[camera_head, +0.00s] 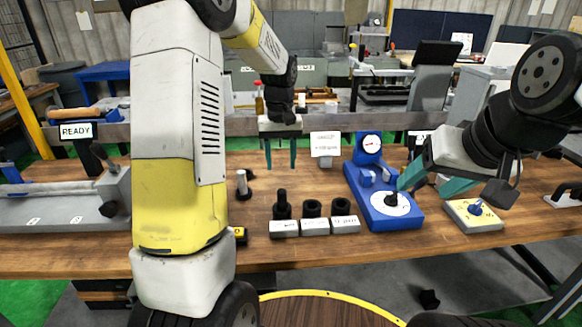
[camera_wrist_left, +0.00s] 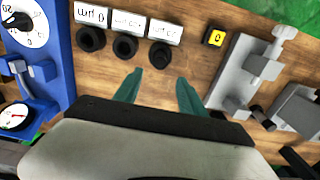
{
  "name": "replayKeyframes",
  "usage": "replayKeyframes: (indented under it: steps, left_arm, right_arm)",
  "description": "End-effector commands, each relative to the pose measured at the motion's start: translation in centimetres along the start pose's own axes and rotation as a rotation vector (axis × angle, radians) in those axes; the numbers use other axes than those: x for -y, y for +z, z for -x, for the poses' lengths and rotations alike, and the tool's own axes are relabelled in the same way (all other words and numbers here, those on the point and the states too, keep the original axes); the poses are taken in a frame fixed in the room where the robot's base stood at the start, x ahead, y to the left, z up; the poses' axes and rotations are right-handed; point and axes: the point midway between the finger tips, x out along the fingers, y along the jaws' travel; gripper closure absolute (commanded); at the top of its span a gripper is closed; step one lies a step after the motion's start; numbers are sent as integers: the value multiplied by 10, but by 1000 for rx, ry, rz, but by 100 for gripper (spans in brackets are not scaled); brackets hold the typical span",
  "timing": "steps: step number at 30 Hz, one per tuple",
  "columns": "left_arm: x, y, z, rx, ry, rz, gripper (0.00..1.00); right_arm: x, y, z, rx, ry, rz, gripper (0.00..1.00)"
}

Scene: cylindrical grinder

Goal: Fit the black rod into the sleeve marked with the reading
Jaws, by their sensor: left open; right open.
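Three black sleeves stand in a row behind white labels: left (camera_head: 282,211), middle (camera_head: 312,208) and right (camera_head: 341,207). A narrower black rod (camera_head: 282,196) stands upright at the left one, apparently in it. The label texts are too small to read surely. My left gripper (camera_head: 281,166) is open and empty, above and behind the left sleeve; the left wrist view shows its fingers (camera_wrist_left: 159,76) apart. My right gripper (camera_head: 425,186) is open beside the blue gauge (camera_head: 396,222).
A small sign (camera_head: 325,144) stands behind the sleeves, its text blurred. A grey fixture (camera_head: 60,205) is at far left.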

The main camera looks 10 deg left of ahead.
Motion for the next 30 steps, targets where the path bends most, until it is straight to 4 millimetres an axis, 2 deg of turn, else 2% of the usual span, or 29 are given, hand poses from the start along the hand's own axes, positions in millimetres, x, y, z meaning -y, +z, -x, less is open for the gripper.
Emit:
replayKeyframes:
  steps: [5,8,12,15,18,24,27,30]
  left_arm:
    - [1,5,18,-12,8,-6,52]
    - [5,20,40,-49,34,-28,52]
    - [14,62,83,-139,91,-87,52]
    - [22,100,108,-213,133,-137,52]
    - [29,138,124,-289,171,-187,52]
    - [41,203,135,-430,230,-272,52]
    - [44,223,134,-479,247,-301,52]
    - [45,235,132,-508,256,-318,52]
  right_arm:
    - [0,0,0,0,0,0,39]
    - [0,0,0,0,0,0,39]
    - [0,0,0,0,0,0,39]
    - [0,0,0,0,0,0,39]
    - [0,0,0,0,0,0,39]
    - [0,0,0,0,0,0,39]
    - [0,0,0,0,0,0,39]
    - [0,0,0,0,0,0,39]
